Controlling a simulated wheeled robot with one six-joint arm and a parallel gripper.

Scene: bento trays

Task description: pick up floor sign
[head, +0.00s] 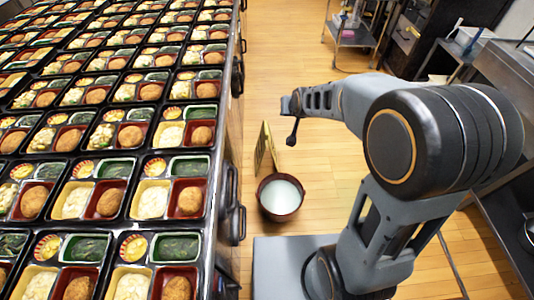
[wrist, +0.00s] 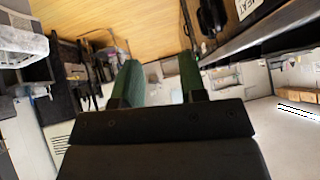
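The yellow floor sign (head: 264,150) stands on the wooden floor, narrow side toward the head camera, just behind a bowl and near the counter. My gripper (head: 292,118) is at the end of my arm, above and a little to the right of the sign in the head view, apart from it. In the wrist view, the two green fingers of my gripper (wrist: 160,78) are spread with an empty gap between them. I cannot make out the sign for certain in the wrist view.
A brown bucket or bowl with pale contents (head: 281,196) stands on the floor in front of the sign. A long counter (head: 226,150) full of bento trays runs along the left. A metal cart (head: 352,37) stands at the back. Floor between is clear.

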